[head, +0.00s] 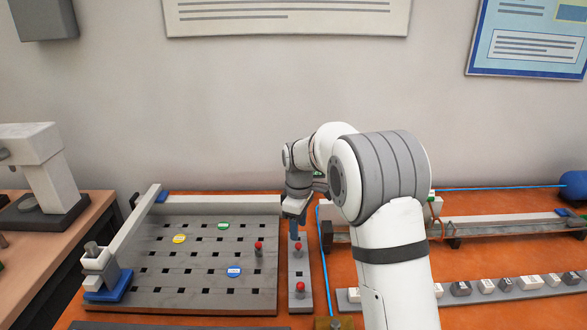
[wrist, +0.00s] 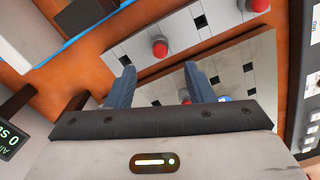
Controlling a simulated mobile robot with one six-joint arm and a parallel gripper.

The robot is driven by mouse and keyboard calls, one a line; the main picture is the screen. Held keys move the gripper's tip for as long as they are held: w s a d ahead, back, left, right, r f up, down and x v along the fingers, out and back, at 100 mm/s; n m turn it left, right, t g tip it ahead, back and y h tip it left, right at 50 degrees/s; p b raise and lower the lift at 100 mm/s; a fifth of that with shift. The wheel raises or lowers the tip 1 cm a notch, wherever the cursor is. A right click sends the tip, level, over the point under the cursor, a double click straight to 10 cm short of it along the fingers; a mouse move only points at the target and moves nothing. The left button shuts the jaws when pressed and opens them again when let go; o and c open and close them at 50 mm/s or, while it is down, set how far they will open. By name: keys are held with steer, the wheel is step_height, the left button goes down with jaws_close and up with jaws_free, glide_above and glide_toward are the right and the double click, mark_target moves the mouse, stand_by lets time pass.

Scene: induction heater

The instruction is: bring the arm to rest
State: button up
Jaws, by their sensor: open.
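My gripper (wrist: 160,82) is open, with its two blue-grey fingers apart and nothing between them that they touch. In the head view my gripper (head: 297,222) hangs over the narrow grey strip (head: 300,272) right of the slotted plate. My white arm reaches over the bench from the front, bent at its upper joint. In the wrist view a red knob (wrist: 159,48) shows beyond the fingers, and another red knob (wrist: 186,101) shows near the right finger. My arm hides part of the bench behind it.
The slotted grey plate (head: 168,262) carries yellow, green and blue discs and a red-topped peg (head: 258,248). A rail assembly (head: 500,228) and a row of small blocks (head: 505,285) lie to the right. A blue hose (head: 325,270) crosses the orange bench. The wall stands behind.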

steer(key=s+d+r+m+t, duration=0.1)
steer(key=s+d+r+m, duration=0.25)
steer(key=s, duration=0.35)
steer(key=s+d+r+m, duration=0.3)
steer(key=s+d+r, duration=0.15)
steer(key=s, duration=0.35)
steer(key=s+d+m, duration=0.2)
steer(key=s+m, duration=0.1)
steer(key=s, duration=0.5)
steer(key=s+d+m+t, duration=0.1)
steer(key=s+m, duration=0.3)
steer(key=s, duration=0.5)
steer(key=shift+s+d+f+t, duration=0.3)
steer(key=shift+d+f, duration=0.05)
steer(key=shift+d, duration=0.45)
